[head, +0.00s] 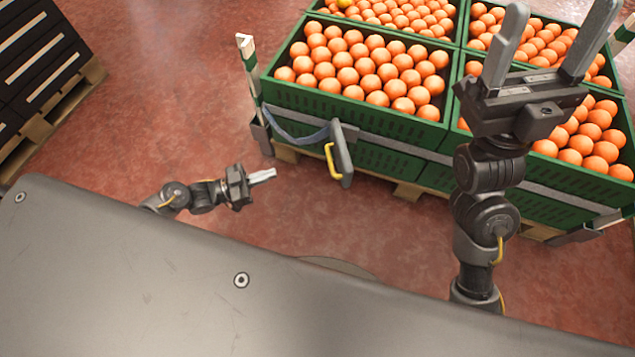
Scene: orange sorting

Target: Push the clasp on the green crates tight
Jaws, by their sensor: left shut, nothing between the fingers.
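The green crates (390,125) stand stacked on a wooden pallet, filled with oranges. A grey strap (385,142) runs around their front side. The clasp (341,152), a dark grey lever with a yellow handle (331,160), is on the strap near the left front corner and sticks out from the crate wall. A loose blue-grey strap loop (297,138) hangs to its left. My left gripper (273,174) is shut and empty, left of the clasp and apart from it. My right gripper (558,14) is open with fingers pointing up, in front of the right crates.
Corner posts (247,62) stand at the crate stack's edges. Dark crates on another pallet (45,122) are at the upper left. The red floor (170,85) between the two stacks is clear. The pallet edge (409,191) shows below the crates.

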